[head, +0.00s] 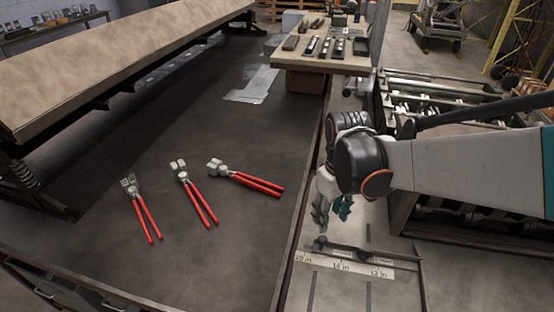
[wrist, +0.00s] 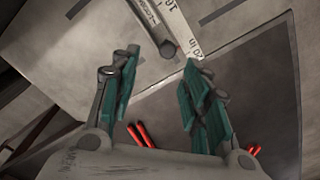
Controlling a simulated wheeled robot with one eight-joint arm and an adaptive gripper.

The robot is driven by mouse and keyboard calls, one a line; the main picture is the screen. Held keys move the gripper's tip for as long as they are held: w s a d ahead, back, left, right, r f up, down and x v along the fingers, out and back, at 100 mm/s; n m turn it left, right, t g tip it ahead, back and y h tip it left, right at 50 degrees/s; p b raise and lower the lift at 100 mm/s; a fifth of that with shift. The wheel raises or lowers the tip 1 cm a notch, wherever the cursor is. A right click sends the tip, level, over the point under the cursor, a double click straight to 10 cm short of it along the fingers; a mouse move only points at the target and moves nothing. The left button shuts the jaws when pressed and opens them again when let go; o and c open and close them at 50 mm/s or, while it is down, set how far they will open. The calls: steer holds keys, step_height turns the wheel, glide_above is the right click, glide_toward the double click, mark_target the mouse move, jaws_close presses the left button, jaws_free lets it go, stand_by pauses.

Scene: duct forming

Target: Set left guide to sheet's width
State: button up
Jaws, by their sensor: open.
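My gripper (head: 332,215) is open and empty. It hangs above the measuring end of a bench, near a white scale strip (head: 345,264) marked 20 in, 16 in and 12 in. A dark bar (head: 345,250) runs along the strip with a small knob (head: 320,241) at its left end, below my fingers. In the wrist view a labelled bar with a round dark end (wrist: 168,48) lies ahead, between and beyond my open fingertips (wrist: 163,70). The scale strip (wrist: 185,38) runs beside it. I cannot tell for certain which part is the left guide.
Three red-handled pliers (head: 195,198) lie on the dark bench top (head: 100,235). Pale sheets (head: 253,84) lie farther back. A wooden table with tools (head: 310,55) stands behind. A metal-framed machine (head: 425,95) stands at right, beyond my arm.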

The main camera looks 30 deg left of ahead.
mark_target(323, 238)
steer(key=f, duration=0.2)
steer(key=s+f+b, duration=0.1)
steer(key=f, duration=0.1)
steer(key=f+b, duration=0.1)
steer(key=f, duration=0.2)
steer(key=shift+s+a, duration=0.25)
steer(key=shift+w+f, duration=0.2)
steer(key=shift+f, duration=0.4)
steer(key=shift+d, duration=0.1)
jaws_close()
